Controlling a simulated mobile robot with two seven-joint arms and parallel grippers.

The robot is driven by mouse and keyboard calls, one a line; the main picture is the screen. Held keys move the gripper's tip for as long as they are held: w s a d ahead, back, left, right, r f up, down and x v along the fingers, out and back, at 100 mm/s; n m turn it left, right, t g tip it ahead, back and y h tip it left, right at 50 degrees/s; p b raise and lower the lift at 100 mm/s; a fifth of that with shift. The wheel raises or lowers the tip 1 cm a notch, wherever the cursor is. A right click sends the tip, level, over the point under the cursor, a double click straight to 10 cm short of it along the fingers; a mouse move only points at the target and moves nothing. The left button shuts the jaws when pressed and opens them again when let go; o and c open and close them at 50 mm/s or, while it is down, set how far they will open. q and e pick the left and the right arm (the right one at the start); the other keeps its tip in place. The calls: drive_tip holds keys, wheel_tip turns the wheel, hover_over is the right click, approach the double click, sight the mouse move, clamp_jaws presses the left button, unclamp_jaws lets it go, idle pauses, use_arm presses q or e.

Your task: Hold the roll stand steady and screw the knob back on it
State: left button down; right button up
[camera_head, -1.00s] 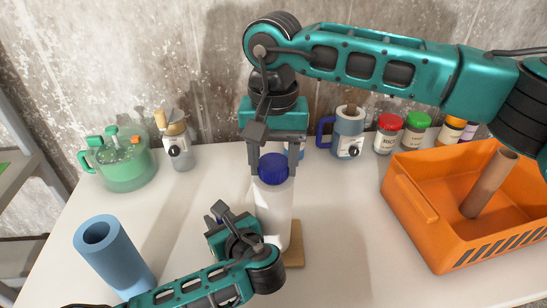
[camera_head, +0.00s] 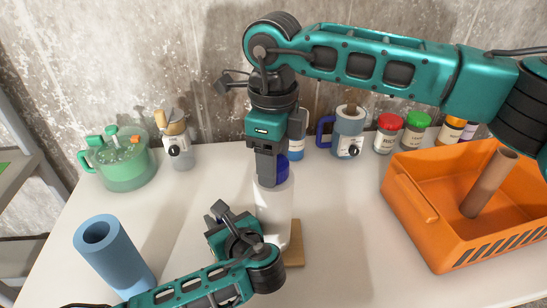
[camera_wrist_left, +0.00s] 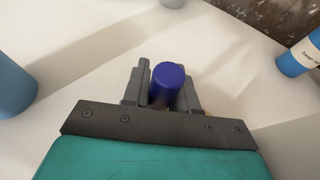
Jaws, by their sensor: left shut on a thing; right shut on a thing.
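The roll stand is an upright white roll (camera_head: 273,215) on a wooden base (camera_head: 294,246), with the dark blue knob (camera_head: 282,168) at its top. My right gripper (camera_head: 268,180) comes down from above and is shut on the knob, partly covering it. My left gripper (camera_head: 225,232) is low at the roll's left side, shut on the stand. In the left wrist view a dark blue cylinder (camera_wrist_left: 167,85) shows between two grey fingers. Whether the knob is fully seated cannot be told.
A blue tube (camera_head: 115,258) stands at the front left. A green pot (camera_head: 124,163), a small bottle (camera_head: 178,150), a blue mug (camera_head: 348,135) and several jars line the wall. An orange crate (camera_head: 440,235) with a brown tube is at the right.

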drive_tip(key=m, duration=0.5)
drive_tip(key=shift+m, duration=0.4)
drive_tip(key=m, duration=0.6)
drive_tip(key=shift+m, duration=0.4)
drive_tip(key=o, duration=1.2)
drive_tip(key=shift+c, duration=0.2)
drive_tip(key=shift+r, duration=2.2)
drive_tip(key=shift+c, duration=0.4)
